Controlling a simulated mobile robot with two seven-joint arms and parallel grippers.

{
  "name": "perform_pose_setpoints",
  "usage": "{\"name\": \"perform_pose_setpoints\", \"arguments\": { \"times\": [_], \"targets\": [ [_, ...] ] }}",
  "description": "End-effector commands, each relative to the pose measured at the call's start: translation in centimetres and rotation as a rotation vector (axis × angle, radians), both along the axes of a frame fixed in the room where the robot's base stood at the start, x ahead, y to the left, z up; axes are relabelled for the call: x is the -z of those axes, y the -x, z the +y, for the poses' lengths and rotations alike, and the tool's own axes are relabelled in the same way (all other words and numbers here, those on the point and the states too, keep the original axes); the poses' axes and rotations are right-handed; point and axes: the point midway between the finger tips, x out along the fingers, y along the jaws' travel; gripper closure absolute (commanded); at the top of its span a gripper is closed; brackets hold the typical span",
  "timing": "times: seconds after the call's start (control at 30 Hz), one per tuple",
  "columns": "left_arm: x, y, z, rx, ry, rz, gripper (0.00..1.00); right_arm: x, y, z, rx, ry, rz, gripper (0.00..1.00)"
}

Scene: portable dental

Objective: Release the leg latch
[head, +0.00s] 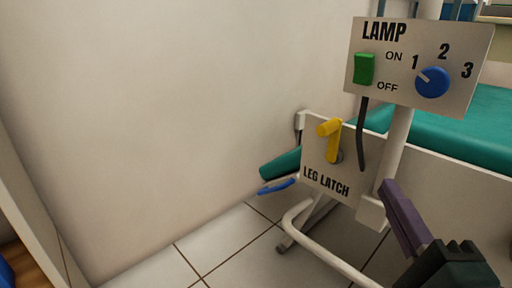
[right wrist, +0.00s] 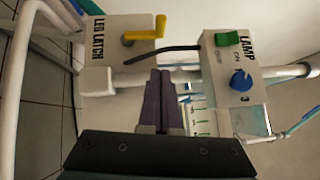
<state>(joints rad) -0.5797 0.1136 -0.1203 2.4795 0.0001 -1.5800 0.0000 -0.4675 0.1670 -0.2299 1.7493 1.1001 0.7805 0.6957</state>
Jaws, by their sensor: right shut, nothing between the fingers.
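The leg latch is a yellow cranked lever (head: 331,140) on a pale panel marked LEG LATCH (head: 325,181), low at the centre right of the head view. The lever also shows at the top of the right wrist view (right wrist: 147,33). My right gripper (head: 388,187) has purple fingers, which are shut and empty. In the head view it is to the right of and below the lever, apart from it. In the right wrist view the fingertips (right wrist: 161,74) point toward the panel area, short of the lever. My left gripper is not in view.
A LAMP panel (head: 403,98) with a green switch (head: 364,69) and blue knob (head: 433,82) is above the latch. A dark cable (head: 363,135) hangs beside the lever. A white post and green padded surface (head: 440,130) are at right. The wall at left is bare.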

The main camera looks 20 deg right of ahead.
Motion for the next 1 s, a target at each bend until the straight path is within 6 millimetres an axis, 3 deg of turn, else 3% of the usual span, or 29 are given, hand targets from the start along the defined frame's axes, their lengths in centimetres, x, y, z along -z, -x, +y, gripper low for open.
{"name": "perform_pose_setpoints", "arguments": {
  "times": [0.5, 0.67, 1.0],
  "targets": [
    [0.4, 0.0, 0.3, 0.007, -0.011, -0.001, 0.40, 0.2, -0.7, -0.5, 0.007, -0.002, -0.002, 1.00],
    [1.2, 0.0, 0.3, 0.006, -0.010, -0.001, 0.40, -0.1, -3.1, -1.4, 0.006, -0.002, -0.007, 1.00],
    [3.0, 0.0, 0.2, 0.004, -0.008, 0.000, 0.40, -0.9, -9.6, -4.1, 0.005, -0.003, -0.006, 1.00]
  ]
}}
